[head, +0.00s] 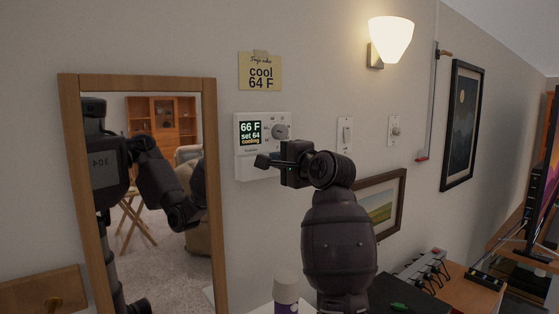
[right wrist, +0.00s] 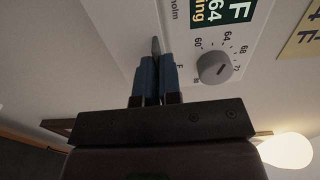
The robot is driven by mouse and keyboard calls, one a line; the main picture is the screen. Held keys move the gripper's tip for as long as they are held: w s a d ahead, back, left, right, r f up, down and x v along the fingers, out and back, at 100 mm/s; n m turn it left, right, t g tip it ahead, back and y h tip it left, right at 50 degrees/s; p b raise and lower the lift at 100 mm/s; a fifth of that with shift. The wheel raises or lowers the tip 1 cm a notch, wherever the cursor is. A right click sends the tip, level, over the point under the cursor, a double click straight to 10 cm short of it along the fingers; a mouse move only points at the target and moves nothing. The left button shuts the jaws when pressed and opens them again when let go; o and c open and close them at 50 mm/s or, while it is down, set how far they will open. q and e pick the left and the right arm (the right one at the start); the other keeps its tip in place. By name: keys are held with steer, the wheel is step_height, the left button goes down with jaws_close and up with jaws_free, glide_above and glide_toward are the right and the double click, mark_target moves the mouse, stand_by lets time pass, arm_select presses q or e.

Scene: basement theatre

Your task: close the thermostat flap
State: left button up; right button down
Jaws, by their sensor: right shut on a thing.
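The white thermostat (head: 242,130) is on the wall right of the mirror. Its display (head: 251,132) reads 66 F, set 64, cooling. The grey dial (head: 280,131) is uncovered and also shows in the right wrist view (right wrist: 214,67). A white lower panel (head: 243,170), seemingly the flap, is partly hidden behind my right gripper (head: 264,161). In the right wrist view the blue fingers (right wrist: 156,75) are shut on a thin grey piece (right wrist: 156,45) at the thermostat's lower part. It looks like the flap's tab, but its angle is unclear. My left gripper is not directly in view.
A wood-framed mirror (head: 68,140) at left reflects my body and the room. A yellow note (head: 260,71) reads cool 64 F. Switches (head: 345,132), a lit lamp (head: 390,38) and a framed picture (head: 388,190) are right of the thermostat. A white-capped bottle (head: 286,290) stands below.

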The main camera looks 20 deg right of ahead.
steer(key=c, duration=1.3)
jaws_free()
steer(key=shift+w+a, duration=0.1)
steer(key=shift+s, duration=0.2)
steer(key=b+v, duration=0.2)
steer(key=v, duration=0.8)
steer(key=shift+s, duration=0.25)
steer(key=shift+d, duration=0.2)
